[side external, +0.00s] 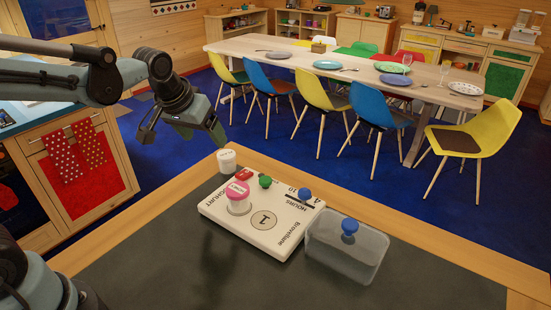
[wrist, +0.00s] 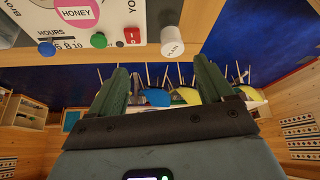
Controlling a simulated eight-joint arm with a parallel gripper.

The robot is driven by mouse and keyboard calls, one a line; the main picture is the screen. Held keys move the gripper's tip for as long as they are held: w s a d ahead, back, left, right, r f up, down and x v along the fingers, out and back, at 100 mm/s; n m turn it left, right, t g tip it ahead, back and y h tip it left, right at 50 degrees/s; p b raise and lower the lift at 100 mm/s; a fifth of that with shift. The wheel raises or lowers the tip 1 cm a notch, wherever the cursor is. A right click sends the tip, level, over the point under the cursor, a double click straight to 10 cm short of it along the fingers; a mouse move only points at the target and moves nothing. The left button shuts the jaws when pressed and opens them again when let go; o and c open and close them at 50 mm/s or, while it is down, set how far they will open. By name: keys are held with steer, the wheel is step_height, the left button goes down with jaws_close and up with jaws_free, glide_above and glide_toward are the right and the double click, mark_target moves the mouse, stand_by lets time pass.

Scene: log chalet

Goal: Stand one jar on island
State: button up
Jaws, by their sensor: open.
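A small white-topped jar (side external: 227,160) stands at the far corner of the island (side external: 160,250), beside the white yoghurt maker (side external: 265,234). It also shows in the wrist view (wrist: 174,41), with dark lettering on its top. A jar with a pink HONEY lid (side external: 239,193) sits on the yoghurt maker, and its lid shows at the top of the wrist view (wrist: 76,10). My gripper (side external: 183,132) is open and empty, in the air to the left of and above the white-topped jar. Its two fingers (wrist: 160,78) are spread apart in the wrist view.
A clear box with a blue knob (side external: 345,255) sits to the right of the yoghurt maker. Green and blue knobs and a red switch stick up from the maker. The dark island top is clear in front. A dining table (side external: 330,62) with chairs stands beyond.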

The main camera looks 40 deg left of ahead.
steer(key=s+d+f+m+t+h, duration=0.1)
steer(key=s+d+m+t, duration=0.1)
steer(key=s, duration=0.8)
steer(key=shift+s+d+f+m, duration=0.2)
steer(key=shift+s+d+m, duration=0.2)
steer(key=shift+d, duration=0.4)
